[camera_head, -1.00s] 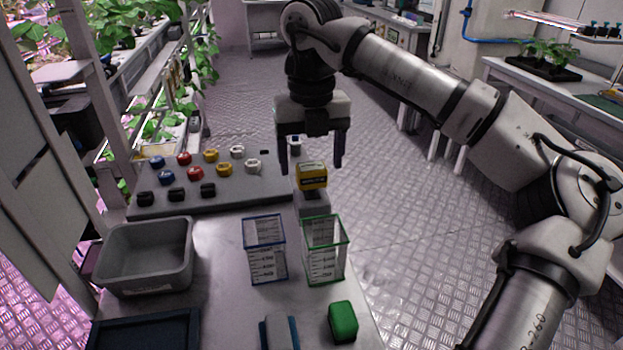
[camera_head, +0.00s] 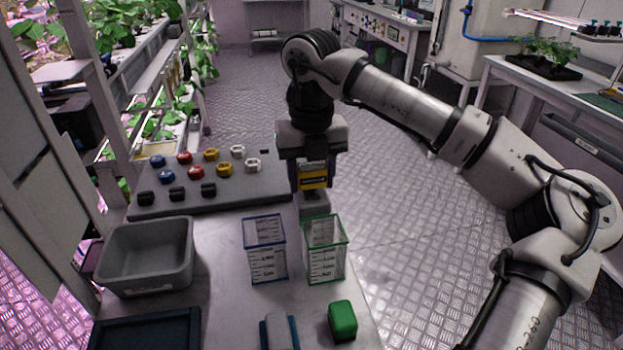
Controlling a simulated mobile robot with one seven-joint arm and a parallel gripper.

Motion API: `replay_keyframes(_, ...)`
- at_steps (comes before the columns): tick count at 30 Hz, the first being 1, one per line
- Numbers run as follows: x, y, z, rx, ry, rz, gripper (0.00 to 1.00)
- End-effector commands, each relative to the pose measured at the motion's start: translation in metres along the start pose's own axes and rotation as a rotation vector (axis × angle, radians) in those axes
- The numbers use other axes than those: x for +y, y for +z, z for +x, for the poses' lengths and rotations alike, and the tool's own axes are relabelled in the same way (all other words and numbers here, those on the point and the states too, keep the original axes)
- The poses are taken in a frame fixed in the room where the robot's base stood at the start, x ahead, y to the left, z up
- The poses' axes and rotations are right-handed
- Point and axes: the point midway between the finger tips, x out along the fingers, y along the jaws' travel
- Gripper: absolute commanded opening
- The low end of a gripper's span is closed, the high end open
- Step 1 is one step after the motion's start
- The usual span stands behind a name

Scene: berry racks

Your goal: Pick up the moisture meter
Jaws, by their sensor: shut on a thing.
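The moisture meter, which I take to be the yellow and dark boxy device (camera_head: 314,183), is at the right end of the button board, at a small grey stand (camera_head: 313,204). My gripper (camera_head: 312,186) points down over it and is shut on it, with one finger on each side. The gripper body hides the meter's upper part. I cannot tell whether the meter still touches the stand.
Left of my gripper, a grey board (camera_head: 230,195) carries several coloured knobs. Nearer are a blue-rimmed container (camera_head: 265,250), a green-rimmed container (camera_head: 325,250), a grey bin (camera_head: 146,257), a green block (camera_head: 342,320) and a blue-grey item (camera_head: 279,333).

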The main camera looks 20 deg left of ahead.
Motion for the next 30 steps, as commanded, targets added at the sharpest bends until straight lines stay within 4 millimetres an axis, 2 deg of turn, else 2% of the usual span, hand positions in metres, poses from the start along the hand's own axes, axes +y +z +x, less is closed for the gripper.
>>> replay_keyframes(8, 0.0, 0.0, -0.004, -0.001, 0.0, 0.0, 0.22)
replay_keyframes(14, 0.0, 0.0, -0.026, -0.002, -0.002, 0.001, 0.22)
replay_keyframes(20, 0.0, 0.001, -0.069, -0.004, -0.002, 0.003, 0.22)
replay_keyframes(30, 0.0, 0.0, -0.164, -0.003, -0.003, 0.004, 0.22)
